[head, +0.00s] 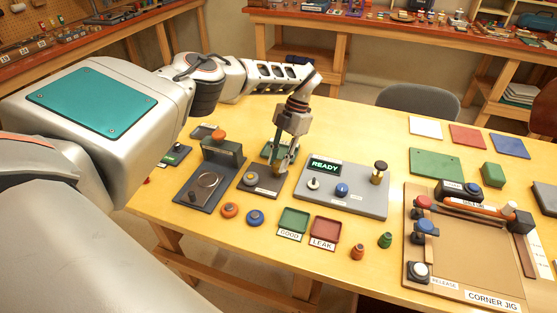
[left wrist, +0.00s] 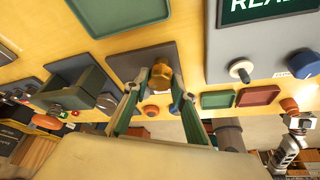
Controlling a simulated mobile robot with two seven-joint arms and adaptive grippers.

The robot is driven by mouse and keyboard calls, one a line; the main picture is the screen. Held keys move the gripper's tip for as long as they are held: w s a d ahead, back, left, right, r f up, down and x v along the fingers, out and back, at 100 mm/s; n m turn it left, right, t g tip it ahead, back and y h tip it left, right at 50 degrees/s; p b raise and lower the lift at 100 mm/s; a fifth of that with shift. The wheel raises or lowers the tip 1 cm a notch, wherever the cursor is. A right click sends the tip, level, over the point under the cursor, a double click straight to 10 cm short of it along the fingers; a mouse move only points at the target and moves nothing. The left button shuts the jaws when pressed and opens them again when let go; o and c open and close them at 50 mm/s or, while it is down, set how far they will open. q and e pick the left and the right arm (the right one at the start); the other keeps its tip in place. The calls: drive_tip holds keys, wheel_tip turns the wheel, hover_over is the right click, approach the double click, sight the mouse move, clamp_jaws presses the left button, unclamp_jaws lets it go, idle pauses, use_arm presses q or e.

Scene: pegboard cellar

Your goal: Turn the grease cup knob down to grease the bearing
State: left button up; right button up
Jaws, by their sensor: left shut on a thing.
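The brass-coloured grease cup knob (left wrist: 161,76) stands on a small grey plate (left wrist: 120,66) in the left wrist view. My left gripper (left wrist: 156,88) is shut on it, with a finger on each side of the knob. In the head view my left gripper (head: 283,168) points down over the right part of that plate, and its fingers hide most of the knob. A smaller tan fitting (head: 250,178) sits at the left of the plate. A label on the plate is too small to read. My right gripper is not in view.
A panel with a READY display (head: 325,165) stands close on the right. A dark fixture with an orange knob (head: 218,135) stands close on the left. In front lie an orange ring (head: 230,210), a blue ring (head: 255,217) and GOOD (head: 293,222) and LEAK (head: 325,231) trays.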

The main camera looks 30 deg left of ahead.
use_arm(q)
drive_tip(key=shift+f+m+y, duration=0.1)
drive_tip(key=shift+m+y, duration=0.2)
drive_tip(key=shift+m, duration=0.3)
drive_tip(key=shift+s, duration=0.1)
drive_tip(key=o, duration=1.1)
drive_tip(key=v, duration=1.2)
drive_tip(key=shift+d, duration=0.1)
